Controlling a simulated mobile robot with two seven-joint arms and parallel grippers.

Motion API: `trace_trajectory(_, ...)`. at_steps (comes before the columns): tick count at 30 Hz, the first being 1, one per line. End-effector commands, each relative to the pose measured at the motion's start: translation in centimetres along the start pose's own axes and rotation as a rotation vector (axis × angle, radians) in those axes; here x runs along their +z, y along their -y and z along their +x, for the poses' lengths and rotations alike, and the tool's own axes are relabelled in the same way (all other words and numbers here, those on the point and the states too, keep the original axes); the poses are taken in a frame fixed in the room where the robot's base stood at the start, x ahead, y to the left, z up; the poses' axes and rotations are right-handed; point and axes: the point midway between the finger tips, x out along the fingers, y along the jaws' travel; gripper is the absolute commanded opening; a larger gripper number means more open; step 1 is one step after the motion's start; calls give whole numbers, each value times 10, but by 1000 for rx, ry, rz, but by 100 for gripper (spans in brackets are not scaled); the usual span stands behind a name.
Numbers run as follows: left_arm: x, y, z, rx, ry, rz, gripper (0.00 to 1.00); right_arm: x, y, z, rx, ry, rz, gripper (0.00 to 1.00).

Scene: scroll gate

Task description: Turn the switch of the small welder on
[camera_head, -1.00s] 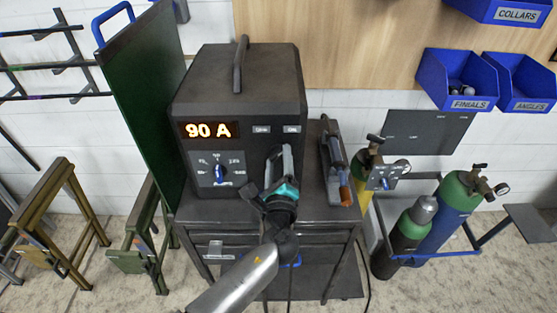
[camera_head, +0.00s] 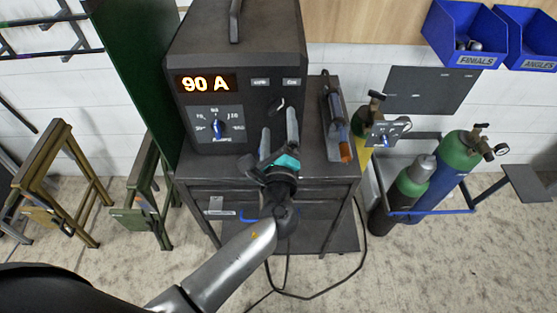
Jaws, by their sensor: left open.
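The small welder (camera_head: 240,50) is a dark box on a dark cart, with a lit orange "90 A" display (camera_head: 206,83). A blue dial (camera_head: 217,128) sits below the display. My left gripper (camera_head: 279,124) is open and empty in front of the welder, its fingertips just below the switch in the picture. My right gripper is not in view.
A torch-like tool (camera_head: 336,118) lies on the cart (camera_head: 315,172) to the right of the welder. Gas cylinders (camera_head: 450,180) stand further right. A green panel (camera_head: 140,70) and stands (camera_head: 145,190) are on the left. A cable lies on the floor.

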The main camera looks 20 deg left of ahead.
Motion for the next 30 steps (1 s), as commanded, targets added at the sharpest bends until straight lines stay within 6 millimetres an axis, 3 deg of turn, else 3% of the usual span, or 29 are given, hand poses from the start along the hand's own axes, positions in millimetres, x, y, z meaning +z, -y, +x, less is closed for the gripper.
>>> trace_trajectory(9,-2,-2,-69,2,-3,-1,90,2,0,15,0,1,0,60)
trace_trajectory(15,-1,-1,-98,0,-2,0,90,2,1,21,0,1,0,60)
trace_trajectory(21,0,0,-110,0,0,0,90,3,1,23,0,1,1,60)
trace_trajectory(30,0,0,-110,0,0,0,90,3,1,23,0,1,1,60)
